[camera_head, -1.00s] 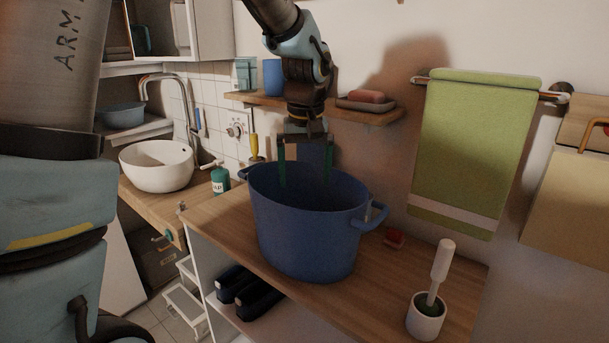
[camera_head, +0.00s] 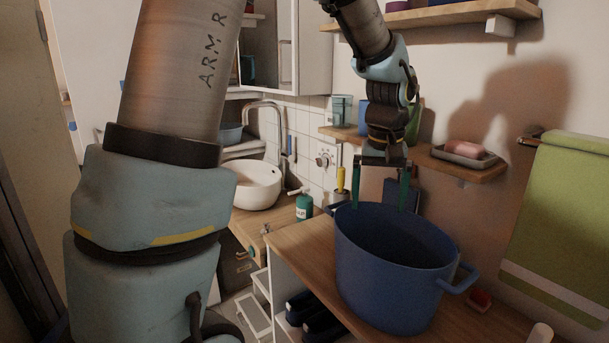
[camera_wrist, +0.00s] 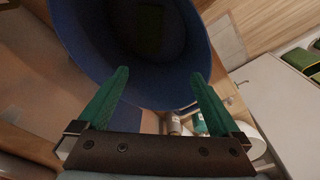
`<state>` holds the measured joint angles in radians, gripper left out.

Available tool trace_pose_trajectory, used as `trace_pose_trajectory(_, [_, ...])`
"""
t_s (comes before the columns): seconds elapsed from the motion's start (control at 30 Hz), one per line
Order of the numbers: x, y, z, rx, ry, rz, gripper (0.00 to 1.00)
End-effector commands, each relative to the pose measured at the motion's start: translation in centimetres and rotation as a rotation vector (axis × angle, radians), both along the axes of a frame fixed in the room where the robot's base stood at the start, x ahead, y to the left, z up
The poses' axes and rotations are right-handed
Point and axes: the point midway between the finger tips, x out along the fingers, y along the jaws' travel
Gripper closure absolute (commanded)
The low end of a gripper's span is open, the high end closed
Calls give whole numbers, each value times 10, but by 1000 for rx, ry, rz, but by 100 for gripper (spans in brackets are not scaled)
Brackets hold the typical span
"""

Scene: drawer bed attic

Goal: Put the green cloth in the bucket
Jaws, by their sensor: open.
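The blue bucket (camera_head: 390,290) stands upright on the wooden counter, and its open mouth fills the upper middle of the wrist view (camera_wrist: 85,45). My gripper (camera_head: 380,205) is open, with green fingers pointing down at the bucket's far rim. In the wrist view my gripper (camera_wrist: 160,73) has nothing between its fingers. A green cloth (camera_head: 565,220) with a pale stripe hangs from the wall rail at the right, apart from my gripper and cut off by the picture edge.
A wooden shelf (camera_head: 480,170) with a pink soap (camera_head: 466,149) on a dish is on the wall behind my gripper. A green bottle (camera_head: 304,207) and a white basin (camera_head: 258,186) stand to the left. A red item (camera_head: 480,299) lies right of the bucket.

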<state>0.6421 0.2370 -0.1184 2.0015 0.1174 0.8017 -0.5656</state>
Motion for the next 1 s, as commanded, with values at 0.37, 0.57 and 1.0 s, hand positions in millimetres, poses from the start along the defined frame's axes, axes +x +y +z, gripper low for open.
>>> trace_pose_trajectory(0.37, [-15,213,-54,-7,-5,131,0])
trace_pose_trajectory(0.57, [-43,264,-70,-7,-16,166,0])
trace_pose_trajectory(1.0, [-48,270,-72,-7,-18,168,0])
